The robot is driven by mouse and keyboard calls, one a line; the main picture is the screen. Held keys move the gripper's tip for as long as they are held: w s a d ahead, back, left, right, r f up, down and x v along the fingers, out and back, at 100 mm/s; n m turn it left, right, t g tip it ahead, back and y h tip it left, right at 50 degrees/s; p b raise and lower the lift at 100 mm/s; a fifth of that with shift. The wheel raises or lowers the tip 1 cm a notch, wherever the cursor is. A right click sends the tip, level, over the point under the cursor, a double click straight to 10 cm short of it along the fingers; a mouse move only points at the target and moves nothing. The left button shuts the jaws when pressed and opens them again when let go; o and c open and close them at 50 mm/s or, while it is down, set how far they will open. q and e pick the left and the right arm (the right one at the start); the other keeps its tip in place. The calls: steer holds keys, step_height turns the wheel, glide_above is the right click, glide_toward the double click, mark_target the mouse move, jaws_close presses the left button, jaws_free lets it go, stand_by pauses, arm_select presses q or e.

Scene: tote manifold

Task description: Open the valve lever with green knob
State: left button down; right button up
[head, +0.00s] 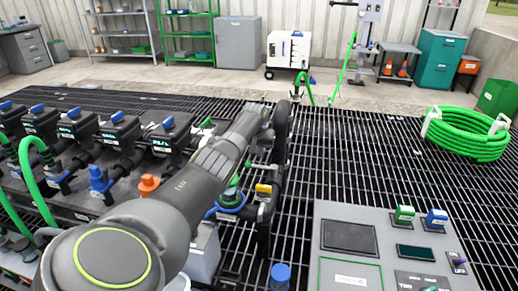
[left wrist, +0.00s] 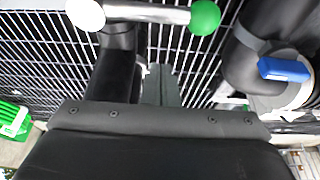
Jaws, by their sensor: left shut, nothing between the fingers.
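In the left wrist view a green knob (left wrist: 205,17) sits at the right end of a short bright metal lever (left wrist: 150,14). A white ball (left wrist: 85,14) is at the lever's left end. My left gripper (left wrist: 160,72) is shut and empty, its fingers pointing toward the lever and appearing just below it in that picture. I cannot tell whether they touch it. My right gripper is out of view.
Black pipework with a blue handle (left wrist: 283,69) lies right of my gripper in the wrist view. A row of manifold units (head: 118,132) stands at left in the head view. A grey control panel (head: 350,265) is at front right, and a green hose coil (head: 465,135) lies beyond.

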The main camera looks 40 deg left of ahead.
mark_target(261, 167)
arm_select(q)
steer(key=s, duration=0.1)
steer(key=s+d+p, duration=0.1)
steer(key=s+p, duration=0.1)
steer(key=shift+s+d+f, duration=0.2)
steer(key=shift+d+f, duration=0.05)
steer(key=shift+d, duration=0.1)
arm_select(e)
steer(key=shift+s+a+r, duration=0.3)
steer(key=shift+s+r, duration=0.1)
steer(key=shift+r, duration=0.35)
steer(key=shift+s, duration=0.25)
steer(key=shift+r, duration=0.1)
